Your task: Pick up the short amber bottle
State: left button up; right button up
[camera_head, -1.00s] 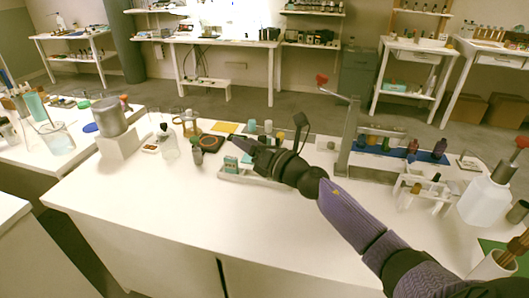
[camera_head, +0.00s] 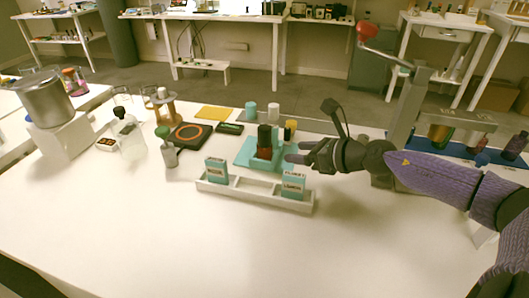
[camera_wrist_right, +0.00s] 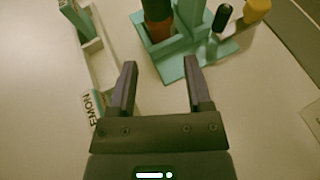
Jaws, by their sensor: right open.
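A short amber bottle with a dark cap (camera_head: 264,139) stands upright in a teal stand (camera_head: 243,155) near the middle of the table. In the right wrist view its reddish-brown body (camera_wrist_right: 157,30) shows at the top, partly hidden by the teal stand (camera_wrist_right: 173,68); its upper part is cut off. My right gripper (camera_head: 297,152) is just right of the stand in the head view, pointing left. In the right wrist view the gripper (camera_wrist_right: 161,75) is open, with nothing between its fingers, and the bottle lies beyond the fingertips. My left gripper is not in view.
A white tray (camera_head: 250,194) with two labelled teal boxes lies in front of the stand. A yellow-topped vial (camera_head: 290,124) stands behind. A green-capped bottle (camera_head: 169,155) and a dark pad (camera_head: 193,135) are to the left. The front of the table is clear.

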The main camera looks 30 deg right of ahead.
aim_at(270, 147)
jog(key=b+x, duration=0.1)
jog(key=x, duration=0.1)
jog(key=shift+w+a+f, duration=0.1)
jog(key=shift+w+f, duration=0.05)
jog(key=shift+w, duration=0.2)
jog(key=shift+w+a+f+b, duration=0.1)
jog(key=shift+w+b, duration=0.25)
jog(key=b+x, duration=0.2)
jog(key=x, duration=0.3)
jog(key=shift+w+a, duration=0.1)
jog(key=shift+w, duration=0.05)
jog(key=shift+w+a, duration=0.1)
jog(key=shift+w, duration=0.3)
jog(key=shift+c, duration=0.5)
jog(key=c, duration=0.7)
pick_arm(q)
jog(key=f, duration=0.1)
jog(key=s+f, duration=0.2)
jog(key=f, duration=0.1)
pick_arm(e)
jog(key=shift+r, duration=0.25)
grip_shut()
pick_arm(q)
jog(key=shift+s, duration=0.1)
